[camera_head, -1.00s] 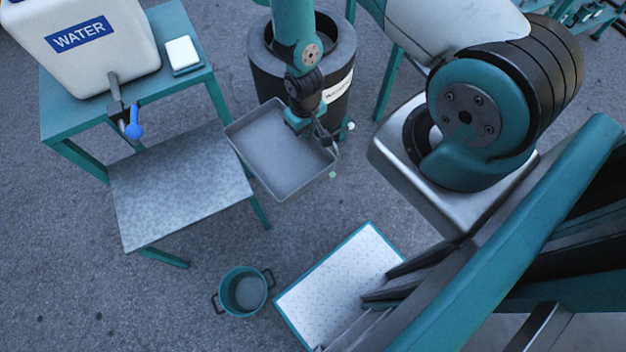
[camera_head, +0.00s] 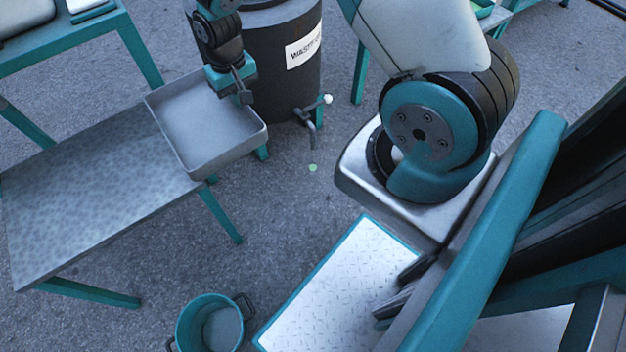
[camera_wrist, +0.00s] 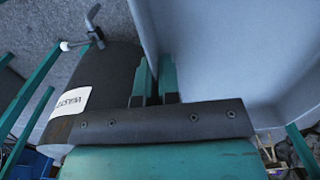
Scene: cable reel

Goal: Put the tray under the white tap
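The grey square tray (camera_head: 215,125) hangs level in the air, left of the black waste barrel (camera_head: 285,75). In the picture it overlaps the right end of a low grey table. My gripper (camera_head: 243,90) is shut on the tray's rim on the barrel side. In the wrist view my gripper's fingers (camera_wrist: 156,82) straddle the tray wall, and the tray (camera_wrist: 230,50) fills the upper right. The white tap (camera_head: 327,100), low on the barrel's front, is right of the tray and apart from it. It also shows in the wrist view (camera_wrist: 68,45).
A green dot (camera_head: 312,168) marks the floor below the white tap. The low grey table (camera_head: 90,205) is at left. A teal pot (camera_head: 208,325) and a white plate with teal edge (camera_head: 335,285) are at the front. Floor before the barrel is clear.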

